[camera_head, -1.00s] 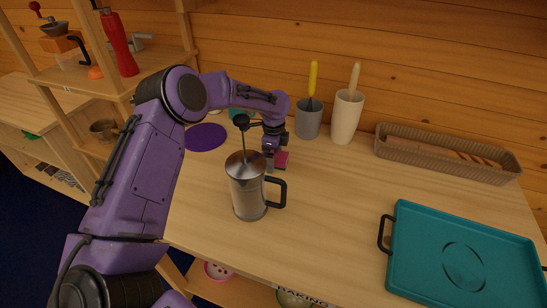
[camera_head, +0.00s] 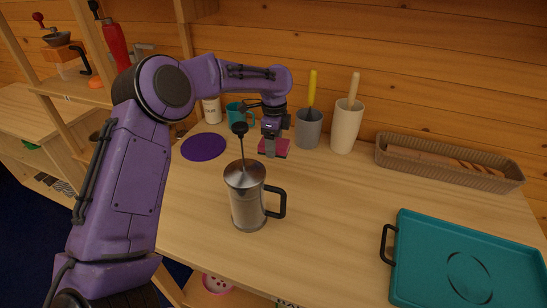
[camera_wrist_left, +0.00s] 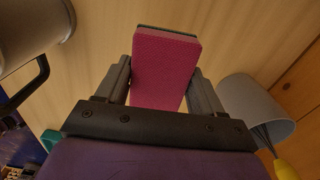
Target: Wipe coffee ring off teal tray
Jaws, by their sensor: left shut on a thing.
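A teal tray (camera_head: 425,262) with black handles lies at the right of the counter, and a dark coffee ring (camera_head: 469,277) shows on its surface. My left gripper (camera_head: 271,147) is shut on a pink sponge (camera_head: 283,149) with a dark layer on one side, behind the French press. The wrist view shows the sponge (camera_wrist_left: 165,68) between the two fingers (camera_wrist_left: 160,88). The sponge is far to the left of the tray and apart from it. My right gripper is not in view.
A steel French press (camera_head: 246,198) stands between the sponge and the front edge. A grey cup (camera_head: 308,130), a cream holder (camera_head: 345,128) and a bread basket (camera_head: 440,174) line the back. A purple mat (camera_head: 204,147) lies left. The counter between press and tray is clear.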

